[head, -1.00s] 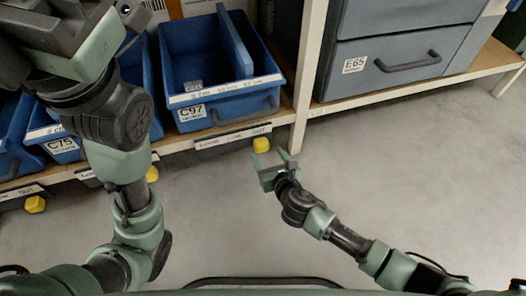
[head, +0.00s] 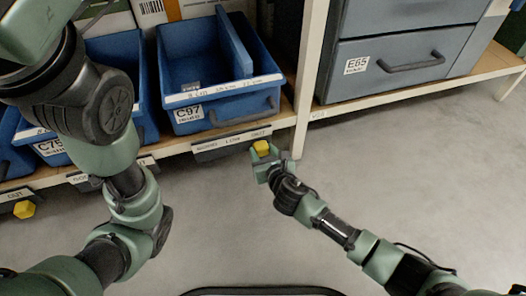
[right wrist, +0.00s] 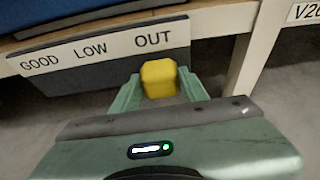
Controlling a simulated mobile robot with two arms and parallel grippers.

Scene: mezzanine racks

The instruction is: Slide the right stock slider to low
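The right stock slider is a yellow knob (head: 261,147) at the OUT end of its rail, under the blue bin marked C97 (head: 213,114). In the right wrist view the yellow knob (right wrist: 159,78) stands below the label strip reading GOOD, LOW, OUT (right wrist: 97,48), right under OUT. My right gripper (head: 270,157) is at the knob. Its two fingers are spread, one on each side of the knob; I cannot tell whether they touch it.
A pale shelf post (head: 311,75) stands just right of the knob. Grey drawer E65 (head: 398,73) is beyond it. Another yellow knob (head: 24,209) is at the far left. The grey floor (head: 230,230) in front is clear.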

